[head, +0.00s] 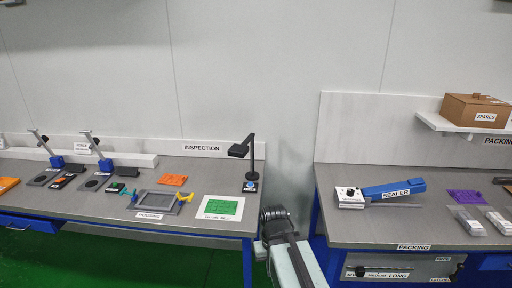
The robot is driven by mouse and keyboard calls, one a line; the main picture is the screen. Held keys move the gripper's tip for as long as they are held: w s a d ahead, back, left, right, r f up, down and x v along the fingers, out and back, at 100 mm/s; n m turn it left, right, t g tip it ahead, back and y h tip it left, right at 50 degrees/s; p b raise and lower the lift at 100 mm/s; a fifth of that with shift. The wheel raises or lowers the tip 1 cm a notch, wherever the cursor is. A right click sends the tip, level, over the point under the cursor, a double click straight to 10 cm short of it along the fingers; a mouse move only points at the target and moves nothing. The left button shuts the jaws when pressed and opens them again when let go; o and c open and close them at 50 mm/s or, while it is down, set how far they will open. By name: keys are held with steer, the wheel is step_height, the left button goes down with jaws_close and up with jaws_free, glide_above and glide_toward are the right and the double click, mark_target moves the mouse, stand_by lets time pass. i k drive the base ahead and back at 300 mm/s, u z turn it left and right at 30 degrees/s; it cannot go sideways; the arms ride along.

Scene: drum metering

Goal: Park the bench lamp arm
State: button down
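The black bench lamp (252,168) stands on the inspection bench (110,206), near its right end. Its post is upright. Its head (238,151) sticks out to the left from near the top of the post. The lamp base has a blue spot and a small white label, too small to read. Part of my arm shows at the bottom middle, in front of the gap between the benches. I cannot make out my gripper or its fingers.
A white mat with a green board (222,207) lies left of the lamp. A grey fixture (157,201) with yellow and blue clamps is further left. The packing bench (375,231) on the right holds a blue sealer (392,191). A gap separates the benches.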

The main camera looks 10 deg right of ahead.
mark_target(237, 150)
steer(key=i, duration=1)
steer(key=u, duration=1.8)
steer(key=k, duration=1.35)
steer(key=z, duration=0.45)
steer(key=i, duration=1)
steer(key=u, duration=0.05)
